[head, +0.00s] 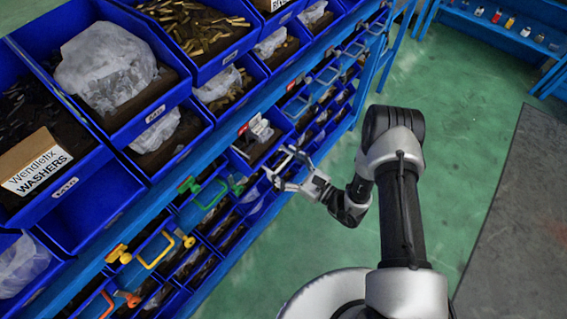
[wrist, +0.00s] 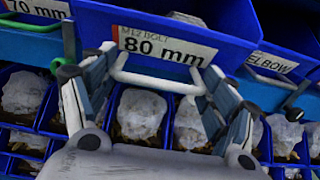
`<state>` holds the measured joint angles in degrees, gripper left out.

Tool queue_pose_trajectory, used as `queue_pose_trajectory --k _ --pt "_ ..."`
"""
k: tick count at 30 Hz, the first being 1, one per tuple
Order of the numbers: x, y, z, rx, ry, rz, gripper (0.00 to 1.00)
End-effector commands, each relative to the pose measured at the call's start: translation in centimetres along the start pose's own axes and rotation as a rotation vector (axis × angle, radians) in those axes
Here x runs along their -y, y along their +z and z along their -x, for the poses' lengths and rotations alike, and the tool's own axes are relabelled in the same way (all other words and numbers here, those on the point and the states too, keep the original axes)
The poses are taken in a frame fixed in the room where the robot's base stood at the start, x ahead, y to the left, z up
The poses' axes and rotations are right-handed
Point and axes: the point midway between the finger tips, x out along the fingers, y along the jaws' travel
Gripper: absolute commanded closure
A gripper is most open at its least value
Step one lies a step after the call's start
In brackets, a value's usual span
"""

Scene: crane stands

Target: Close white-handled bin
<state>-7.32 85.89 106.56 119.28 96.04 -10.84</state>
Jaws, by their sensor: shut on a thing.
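The white handle (wrist: 150,82) is a bar across the front of a blue bin (wrist: 205,14) labelled "M12 BOLT 80 mm" in the wrist view. My gripper (wrist: 160,66) has its fingers at the two sides of this handle, closed on it just below the label. In the head view my gripper (head: 280,164) reaches left to the front of the blue rack, and its fingers cover the handle there. The wrist view shows the bin front only; how far the bin sticks out is hard to tell.
A green handle (wrist: 28,24) is on the left neighbour bin, and another pale handle (wrist: 275,78) is on the right one. Lower bins (wrist: 140,115) hold bagged parts. Yellow handles (head: 154,248) show along the rack. The green floor (head: 470,95) to the right is clear.

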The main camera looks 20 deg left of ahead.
Motion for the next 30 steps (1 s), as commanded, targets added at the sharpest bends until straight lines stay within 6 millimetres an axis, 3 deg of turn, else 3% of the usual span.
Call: queue_pose_trajectory --k 11,14,21,30 --pt "0.0 0.2 -0.1 0.005 0.001 0.000 0.65" --pt "0.0 0.2 -0.5 0.006 0.004 0.002 0.65" --pt "0.0 0.1 -4.1 0.007 0.005 0.003 0.65" --pt "0.0 0.3 -4.4 0.007 0.002 0.001 0.65"
